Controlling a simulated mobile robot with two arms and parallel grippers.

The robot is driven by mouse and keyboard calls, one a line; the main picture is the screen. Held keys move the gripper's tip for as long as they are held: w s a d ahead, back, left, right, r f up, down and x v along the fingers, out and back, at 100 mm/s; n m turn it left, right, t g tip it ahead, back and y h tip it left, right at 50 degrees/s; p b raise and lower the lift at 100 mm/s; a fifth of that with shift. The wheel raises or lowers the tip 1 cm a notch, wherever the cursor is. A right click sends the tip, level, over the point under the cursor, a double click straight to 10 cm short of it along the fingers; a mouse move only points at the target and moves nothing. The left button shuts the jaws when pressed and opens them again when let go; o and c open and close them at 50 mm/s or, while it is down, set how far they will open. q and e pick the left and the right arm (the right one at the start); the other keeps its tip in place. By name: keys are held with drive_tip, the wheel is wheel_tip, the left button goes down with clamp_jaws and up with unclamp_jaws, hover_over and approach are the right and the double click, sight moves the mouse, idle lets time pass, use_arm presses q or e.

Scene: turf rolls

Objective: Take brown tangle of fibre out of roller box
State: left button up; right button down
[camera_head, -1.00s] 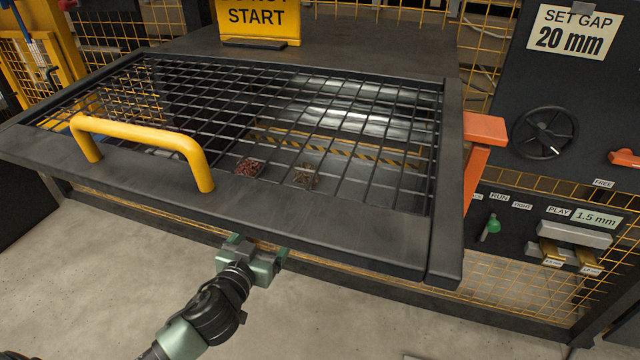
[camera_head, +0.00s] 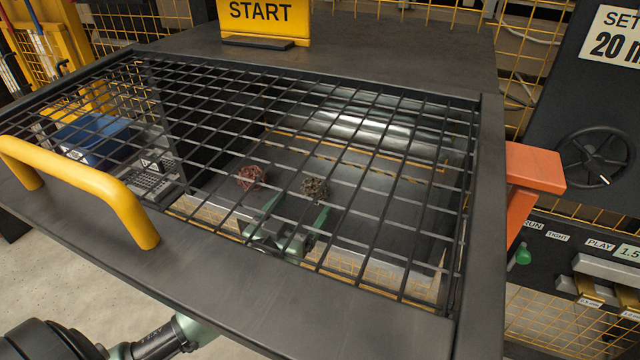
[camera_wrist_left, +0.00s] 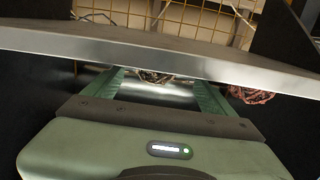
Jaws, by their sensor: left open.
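The brown tangle of fibre (camera_head: 315,188) lies inside the roller box, seen through the black mesh guard (camera_head: 222,262). My left gripper (camera_head: 303,203) is under the mesh, open and empty, its fingers pointing towards the brown tangle from the front. In the left wrist view the brown tangle (camera_wrist_left: 154,77) shows between the finger tips, partly hidden by a metal bar (camera_wrist_left: 190,62); I cannot tell whether the fingers touch it. A red tangle (camera_head: 250,177) lies to its left in the head view, outside the fingers. My right gripper is not in view.
The mesh guard lies over the box, with a yellow handle (camera_head: 118,196) at its front left. A shiny roller (camera_head: 372,128) is at the back of the box. An orange block (camera_head: 536,168) and a handwheel (camera_head: 596,160) are on the right.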

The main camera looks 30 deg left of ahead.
use_arm(q)
drive_tip(key=shift+w+a, duration=0.15)
drive_tip(key=shift+w, duration=3.3)
drive_tip(key=c, duration=1.4)
